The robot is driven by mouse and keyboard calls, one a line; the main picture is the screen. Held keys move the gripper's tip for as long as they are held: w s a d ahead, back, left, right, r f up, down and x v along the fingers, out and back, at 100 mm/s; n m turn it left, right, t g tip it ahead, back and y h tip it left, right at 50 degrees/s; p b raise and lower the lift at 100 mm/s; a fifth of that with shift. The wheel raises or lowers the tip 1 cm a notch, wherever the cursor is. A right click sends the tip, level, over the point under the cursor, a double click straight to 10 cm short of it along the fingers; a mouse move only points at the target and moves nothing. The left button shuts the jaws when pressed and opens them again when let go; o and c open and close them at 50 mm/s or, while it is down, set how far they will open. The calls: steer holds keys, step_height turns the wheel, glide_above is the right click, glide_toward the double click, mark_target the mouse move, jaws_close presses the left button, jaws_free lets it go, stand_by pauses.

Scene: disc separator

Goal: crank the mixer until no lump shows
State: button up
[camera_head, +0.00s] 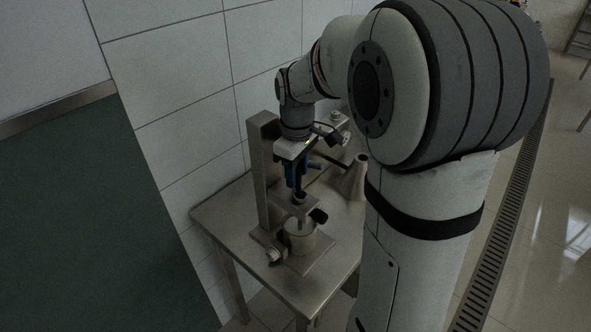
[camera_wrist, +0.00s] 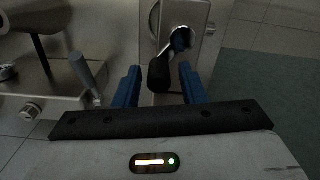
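The mixer (camera_head: 264,175) is a grey metal stand with an upright post, and a metal pot (camera_head: 300,240) sits under its arm. In the wrist view the handle (camera_wrist: 159,75) appears in the gap between my blue fingers, with room on both sides. My gripper (camera_head: 299,188) points down over the crank and is open, its fingers (camera_wrist: 158,88) apart. I cannot tell whether the handle is between the fingertips or below them. The pot's contents and any lump are not discernible.
The mixer stands on a small metal table (camera_head: 224,224) against a tiled wall. A grey cone-shaped piece (camera_head: 355,178) stands to the right behind the mixer. My arm hides the table's right part. A grey rod (camera_wrist: 84,72) shows at left in the wrist view.

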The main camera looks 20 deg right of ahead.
steer(key=c, duration=0.8)
steer(key=shift+a, duration=0.2)
steer(key=shift+d, duration=0.1)
steer(key=shift+d, duration=0.15)
steer(key=shift+d+m, duration=0.1)
steer(key=shift+m, duration=0.3)
steer(key=d+m, duration=0.1)
steer(key=m, duration=0.2)
steer(key=s+d+m+b, duration=0.1)
steer(key=m, duration=0.2)
steer(key=m+b, duration=0.1)
steer(key=m, duration=0.2)
steer(key=shift+s+d+m, duration=0.35)
steer(key=shift+d+m, duration=0.05)
